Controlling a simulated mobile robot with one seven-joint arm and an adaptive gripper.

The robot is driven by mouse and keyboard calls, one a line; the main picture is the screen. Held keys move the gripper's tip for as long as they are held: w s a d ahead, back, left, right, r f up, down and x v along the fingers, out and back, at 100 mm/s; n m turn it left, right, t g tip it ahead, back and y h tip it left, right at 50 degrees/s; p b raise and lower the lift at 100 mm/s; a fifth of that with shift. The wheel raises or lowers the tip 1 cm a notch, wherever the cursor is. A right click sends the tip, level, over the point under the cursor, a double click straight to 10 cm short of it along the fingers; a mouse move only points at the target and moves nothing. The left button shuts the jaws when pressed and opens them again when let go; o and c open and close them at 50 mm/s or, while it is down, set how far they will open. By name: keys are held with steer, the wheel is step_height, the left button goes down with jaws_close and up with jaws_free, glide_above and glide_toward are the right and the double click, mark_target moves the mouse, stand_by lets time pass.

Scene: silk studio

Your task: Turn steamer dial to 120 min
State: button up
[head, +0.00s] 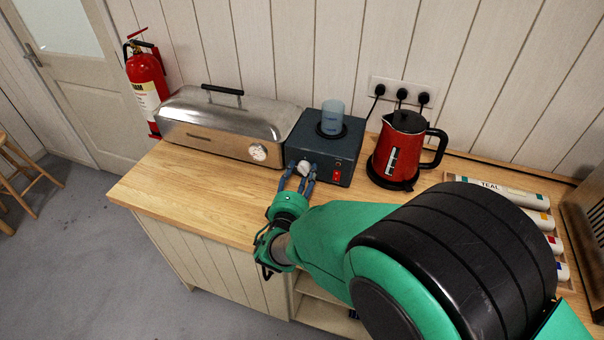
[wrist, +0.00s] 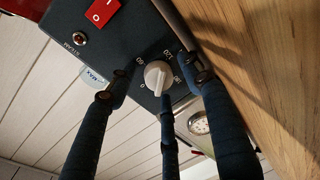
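The steamer generator is a dark blue-grey box (head: 325,150) on the wooden counter. Its white dial (wrist: 158,76) sits on the front face, ringed by small printed numbers. The dial's ridge runs roughly up and down in the wrist view; I cannot tell which number it marks. My gripper (head: 299,180) is in front of the box at the dial. Its blue fingers stand open around the dial, with visible gaps beside it in the wrist view, so no grip shows. The head view shows part of the dial (head: 305,168) between the fingers.
A red switch (head: 336,177) is just right of the dial. A blue water cup (head: 332,117) stands on the box. A steel steamer chest (head: 215,128) with a gauge is left; a red kettle (head: 402,150) is right. The counter's left front is clear.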

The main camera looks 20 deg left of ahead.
steer(key=shift+s+r, duration=0.1)
steer(key=shift+s, duration=0.05)
steer(key=s, duration=0.7)
steer(key=s+d, duration=0.1)
steer(key=s, duration=0.3)
steer(key=shift+s+r, duration=0.35)
steer(key=shift+r, duration=0.05)
